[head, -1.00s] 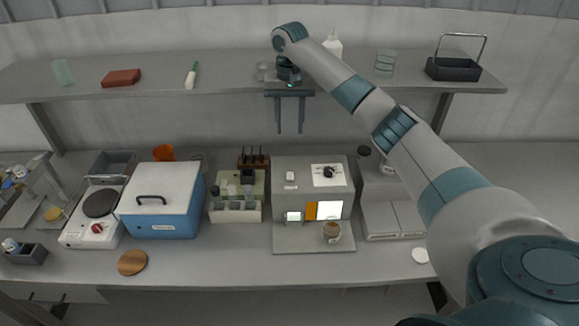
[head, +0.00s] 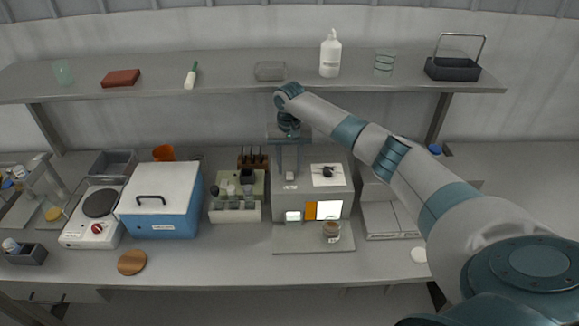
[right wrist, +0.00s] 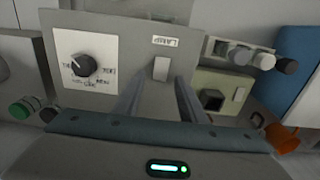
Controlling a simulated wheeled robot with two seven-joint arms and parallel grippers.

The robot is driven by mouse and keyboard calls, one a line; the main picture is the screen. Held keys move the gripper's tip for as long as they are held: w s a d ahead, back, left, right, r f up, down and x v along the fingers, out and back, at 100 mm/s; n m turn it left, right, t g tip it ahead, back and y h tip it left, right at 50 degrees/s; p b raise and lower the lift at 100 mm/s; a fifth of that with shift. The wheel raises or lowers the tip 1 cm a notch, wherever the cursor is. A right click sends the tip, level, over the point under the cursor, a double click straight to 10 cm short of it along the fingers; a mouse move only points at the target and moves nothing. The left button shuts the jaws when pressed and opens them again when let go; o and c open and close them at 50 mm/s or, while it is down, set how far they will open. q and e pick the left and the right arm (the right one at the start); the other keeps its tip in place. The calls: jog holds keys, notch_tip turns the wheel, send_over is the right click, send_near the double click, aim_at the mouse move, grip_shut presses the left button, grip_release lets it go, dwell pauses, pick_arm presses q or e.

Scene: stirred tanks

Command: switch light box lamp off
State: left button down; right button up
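The light box (head: 263,198) is a grey box on the bench. Contact cannot be told. My left gripper is out of view.
A black dial (right wrist: 83,65) on a white plate sits beside the switch. A vial rack (head: 235,212) and a blue cooler (head: 162,220) stand to the left. A shelf (head: 225,85) runs behind and above.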

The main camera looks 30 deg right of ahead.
jog(key=shift+f, duration=0.45)
